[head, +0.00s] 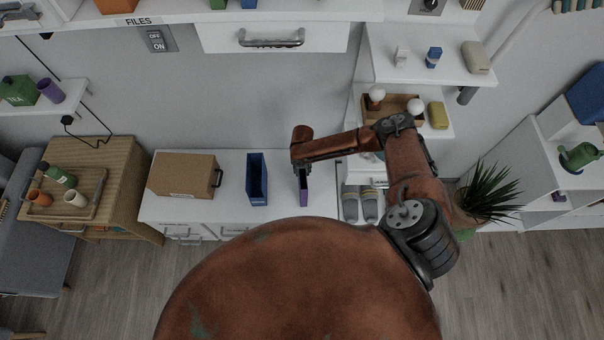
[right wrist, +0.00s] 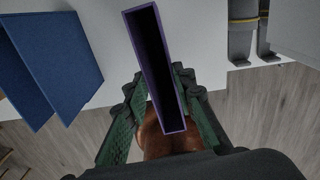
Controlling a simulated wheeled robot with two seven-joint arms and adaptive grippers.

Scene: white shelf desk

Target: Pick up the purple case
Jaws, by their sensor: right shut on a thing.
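The purple case (head: 304,191) is a narrow, upright, open-topped box at the right part of the white desk. My right gripper (head: 301,172) is over it from above and hides most of it in the head view. In the right wrist view the purple case (right wrist: 158,70) stands between the two green-padded fingers of my right gripper (right wrist: 160,115), which are shut on its sides. I cannot tell whether its base touches the desk. My left gripper does not show.
A blue case (head: 257,180) stands left of the purple one, with a gap between; it also shows in the right wrist view (right wrist: 50,60). A brown box (head: 182,174) is further left. Grey slippers (head: 359,204) lie to the right. Shelves (head: 425,65) hang above on the right.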

